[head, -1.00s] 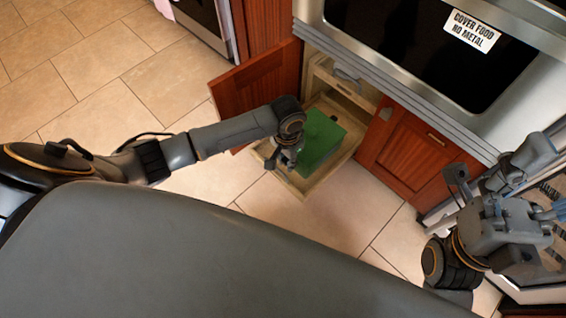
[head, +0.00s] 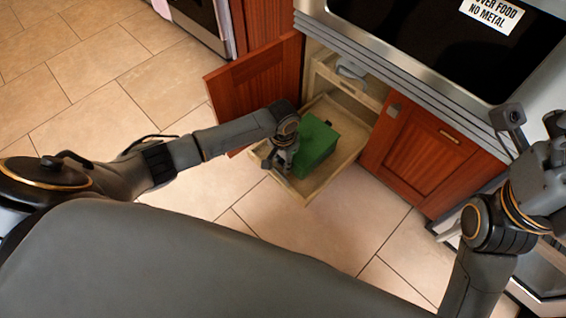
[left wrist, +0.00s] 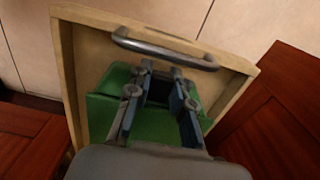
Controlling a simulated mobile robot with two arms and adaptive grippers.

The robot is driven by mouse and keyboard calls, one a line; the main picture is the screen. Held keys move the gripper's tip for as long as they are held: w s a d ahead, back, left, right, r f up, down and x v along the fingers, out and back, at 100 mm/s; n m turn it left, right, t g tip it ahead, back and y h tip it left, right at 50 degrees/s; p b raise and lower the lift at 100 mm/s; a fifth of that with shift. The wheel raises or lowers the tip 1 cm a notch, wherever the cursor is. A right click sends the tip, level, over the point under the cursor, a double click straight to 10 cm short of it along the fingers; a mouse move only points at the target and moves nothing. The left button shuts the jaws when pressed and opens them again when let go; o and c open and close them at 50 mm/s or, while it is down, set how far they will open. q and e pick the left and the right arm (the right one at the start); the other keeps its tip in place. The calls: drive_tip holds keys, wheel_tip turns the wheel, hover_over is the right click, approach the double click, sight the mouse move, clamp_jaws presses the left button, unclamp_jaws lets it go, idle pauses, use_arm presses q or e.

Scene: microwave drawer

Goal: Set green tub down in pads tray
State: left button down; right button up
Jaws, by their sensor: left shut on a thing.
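The green tub (head: 316,143) is in the pulled-out wooden tray (head: 343,163) of the lower cabinet. In the left wrist view the tub (left wrist: 150,124) lies within the tray's walls (left wrist: 232,103). I cannot tell whether its base touches the tray floor. My left gripper (head: 276,160) is shut on the tub's near side; its fingers (left wrist: 160,98) reach down over the tub and hide part of it. My right arm (head: 510,205) is at the right edge, with its fingertips not in clear view.
A red-brown cabinet door (head: 255,85) stands open left of the tray. Another door (head: 425,150) is on the right. A metal handle (left wrist: 165,48) spans the tray's front. The microwave (head: 430,45) is above. Tiled floor (head: 110,75) is clear at left.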

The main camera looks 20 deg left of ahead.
use_arm(q)
drive_tip(key=c, duration=1.2)
unclamp_jaws()
drive_tip(key=shift+f, duration=0.1)
